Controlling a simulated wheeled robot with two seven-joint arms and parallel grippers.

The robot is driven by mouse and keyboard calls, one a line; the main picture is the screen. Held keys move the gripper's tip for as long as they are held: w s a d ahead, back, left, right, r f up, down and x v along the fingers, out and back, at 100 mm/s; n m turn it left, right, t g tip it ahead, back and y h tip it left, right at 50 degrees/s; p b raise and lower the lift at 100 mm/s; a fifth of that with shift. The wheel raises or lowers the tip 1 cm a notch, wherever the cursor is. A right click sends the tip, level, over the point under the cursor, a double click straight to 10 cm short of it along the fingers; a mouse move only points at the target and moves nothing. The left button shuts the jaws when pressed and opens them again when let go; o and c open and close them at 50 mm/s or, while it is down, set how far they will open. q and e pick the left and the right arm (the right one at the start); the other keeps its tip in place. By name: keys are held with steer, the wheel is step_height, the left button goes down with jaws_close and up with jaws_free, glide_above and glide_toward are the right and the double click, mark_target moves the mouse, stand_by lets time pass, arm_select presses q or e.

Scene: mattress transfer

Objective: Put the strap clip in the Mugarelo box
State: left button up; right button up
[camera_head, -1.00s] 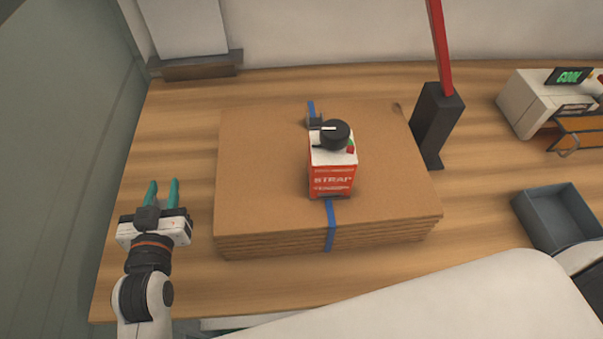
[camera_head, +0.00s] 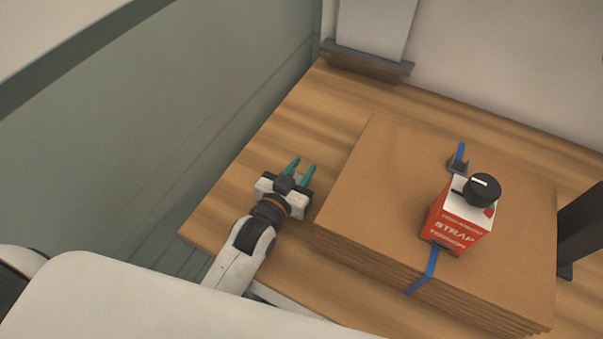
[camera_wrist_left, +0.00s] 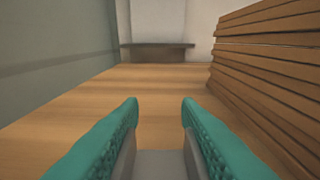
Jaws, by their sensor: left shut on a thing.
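My left gripper (camera_head: 299,168) is over the wooden table to the left of the cardboard stack, pointing toward the back. Its teal fingertips stand apart; in the left wrist view the left gripper (camera_wrist_left: 160,105) is shut on a grey piece (camera_wrist_left: 160,165) low between the fingers. I cannot tell what this piece is. A small dark clip-like piece (camera_head: 458,166) sits on the blue strap (camera_head: 424,272), behind the red and white strap tension device (camera_head: 453,225); I cannot tell whether it is the strap clip. No box marked Mugarelo shows. My right gripper is not in view.
The cardboard stack (camera_head: 365,185) fills the right of the table (camera_head: 320,105), and its layered side (camera_wrist_left: 265,65) rises close on the right in the wrist view. A green-grey wall (camera_head: 170,130) bounds the left. A dark ledge (camera_head: 370,62) stands at the back. Table left of the stack is clear.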

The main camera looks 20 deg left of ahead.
arm_select(q)
steer(key=shift+f, duration=0.75)
steer(key=shift+f, duration=0.2)
steer(key=o, duration=0.9)
steer(key=shift+o, duration=0.2)
steer(key=shift+r, duration=0.1)
